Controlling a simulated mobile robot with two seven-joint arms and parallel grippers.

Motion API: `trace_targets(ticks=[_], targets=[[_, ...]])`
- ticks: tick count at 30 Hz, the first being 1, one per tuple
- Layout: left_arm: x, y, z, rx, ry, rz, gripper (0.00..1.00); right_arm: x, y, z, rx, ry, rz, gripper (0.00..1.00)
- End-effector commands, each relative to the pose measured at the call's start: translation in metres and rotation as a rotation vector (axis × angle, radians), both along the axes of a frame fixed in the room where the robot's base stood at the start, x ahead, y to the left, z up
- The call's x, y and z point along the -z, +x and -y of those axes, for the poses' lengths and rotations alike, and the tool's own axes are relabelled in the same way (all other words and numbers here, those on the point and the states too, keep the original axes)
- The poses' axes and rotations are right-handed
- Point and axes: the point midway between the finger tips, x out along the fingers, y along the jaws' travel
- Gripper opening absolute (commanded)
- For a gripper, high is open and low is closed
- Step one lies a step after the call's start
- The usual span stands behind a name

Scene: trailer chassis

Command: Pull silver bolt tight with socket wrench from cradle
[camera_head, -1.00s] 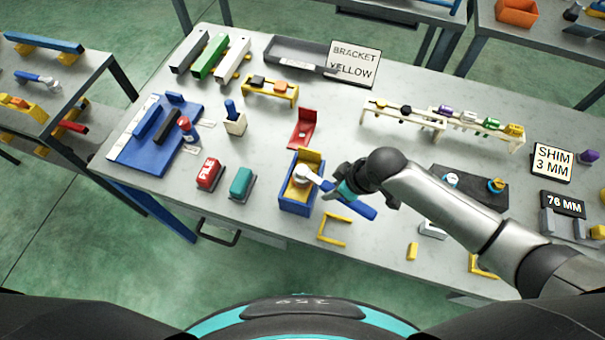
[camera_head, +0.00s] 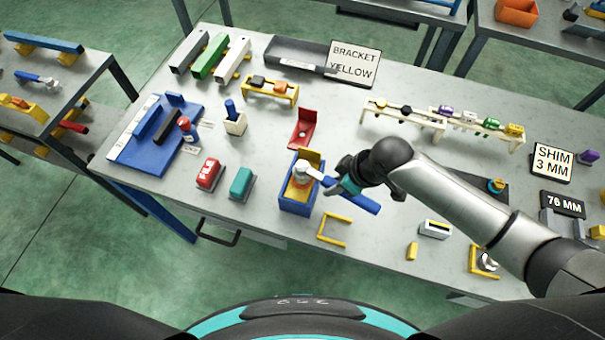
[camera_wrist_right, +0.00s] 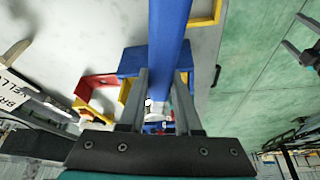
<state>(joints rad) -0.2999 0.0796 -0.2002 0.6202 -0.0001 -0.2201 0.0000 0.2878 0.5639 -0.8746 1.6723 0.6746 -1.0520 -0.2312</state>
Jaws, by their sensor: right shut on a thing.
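My right gripper (camera_head: 345,187) is shut on the blue handle of the socket wrench (camera_head: 362,204). The handle also runs up between the fingers in the right wrist view (camera_wrist_right: 168,45). The wrench's silver head (camera_head: 302,173) is at the blue box-shaped fixture (camera_head: 297,205) with a yellow part inside, near the table's front edge. The silver bolt cannot be made out; the wrench head may cover it. I cannot tell which holder is the wrench's cradle. My left gripper is out of view.
A yellow U-shaped frame (camera_head: 333,231) lies right of the fixture. A red bracket (camera_head: 303,130) stands behind it. Teal (camera_head: 241,184) and red (camera_head: 208,175) blocks sit to its left. A white slotted block (camera_head: 434,229) and a small yellow block (camera_head: 411,251) lie further right.

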Motion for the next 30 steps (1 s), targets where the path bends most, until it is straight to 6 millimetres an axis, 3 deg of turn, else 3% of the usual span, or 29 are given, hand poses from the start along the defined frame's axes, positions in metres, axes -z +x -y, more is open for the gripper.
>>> trace_targets(ticks=[18,30], targets=[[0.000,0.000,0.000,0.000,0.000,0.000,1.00,-0.037,0.002,0.000,0.000,0.002,0.005,0.00],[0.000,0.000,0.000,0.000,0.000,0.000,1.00,-0.041,0.001,-0.001,0.000,0.002,0.004,0.00]])
